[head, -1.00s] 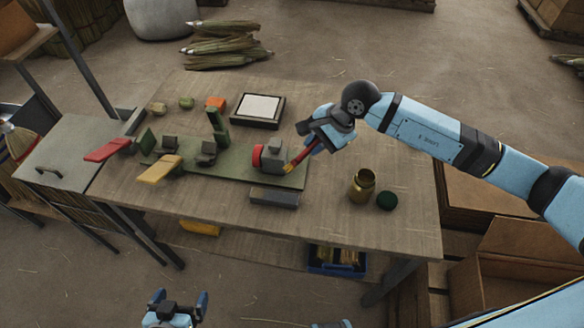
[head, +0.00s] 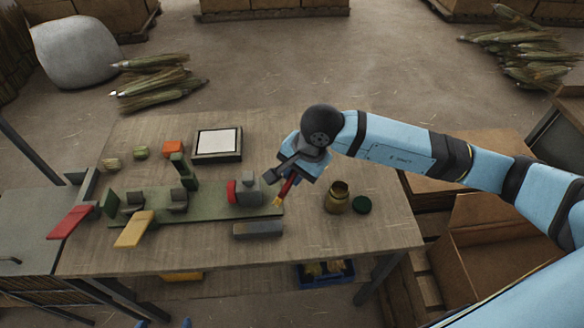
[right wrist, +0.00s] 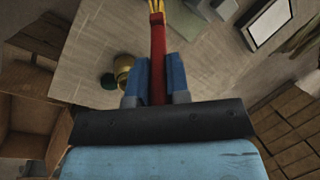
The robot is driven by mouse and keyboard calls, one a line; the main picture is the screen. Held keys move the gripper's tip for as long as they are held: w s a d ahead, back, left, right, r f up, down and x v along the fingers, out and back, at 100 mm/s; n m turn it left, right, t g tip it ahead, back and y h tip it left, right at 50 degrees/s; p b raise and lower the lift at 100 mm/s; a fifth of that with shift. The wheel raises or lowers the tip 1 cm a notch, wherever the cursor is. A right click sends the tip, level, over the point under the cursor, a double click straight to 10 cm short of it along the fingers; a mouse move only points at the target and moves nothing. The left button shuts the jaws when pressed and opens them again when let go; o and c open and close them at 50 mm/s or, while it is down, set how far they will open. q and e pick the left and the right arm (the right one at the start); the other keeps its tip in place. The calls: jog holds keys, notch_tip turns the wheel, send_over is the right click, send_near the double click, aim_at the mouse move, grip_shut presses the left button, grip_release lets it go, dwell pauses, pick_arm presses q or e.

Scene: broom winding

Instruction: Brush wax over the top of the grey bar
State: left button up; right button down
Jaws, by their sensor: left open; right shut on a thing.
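The grey bar (head: 258,230) lies on the table in front of the green fixture board. My right gripper (head: 296,178) is shut on the red handle of a brush (head: 287,188). The brush's yellowish bristles point down and left, above the right end of the board and behind the bar, apart from it. The right wrist view shows the red brush handle (right wrist: 158,65) between the blue fingers. An open brass jar (head: 338,196) stands to the right, possibly the wax; its contents are unclear. My left gripper (head: 187,323) barely shows at the bottom edge, away from the table.
A dark green lid (head: 361,205) lies beside the jar. The green board (head: 210,208) carries grey blocks, a red knob and an upright post. A framed white pad (head: 217,144) lies behind it. The table's right front is clear.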

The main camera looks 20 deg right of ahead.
aim_at(284, 192)
jog(key=shift+s+f, duration=0.1)
jog(key=shift+f, duration=0.4)
pick_arm(q)
jog(key=shift+s+d+f+b, duration=0.1)
jog(key=shift+d+f+b, duration=0.2)
jog(key=shift+f+b, duration=0.6)
pick_arm(e)
notch_tip(284, 192, down, 4)
jog(key=shift+d+r, duration=0.1)
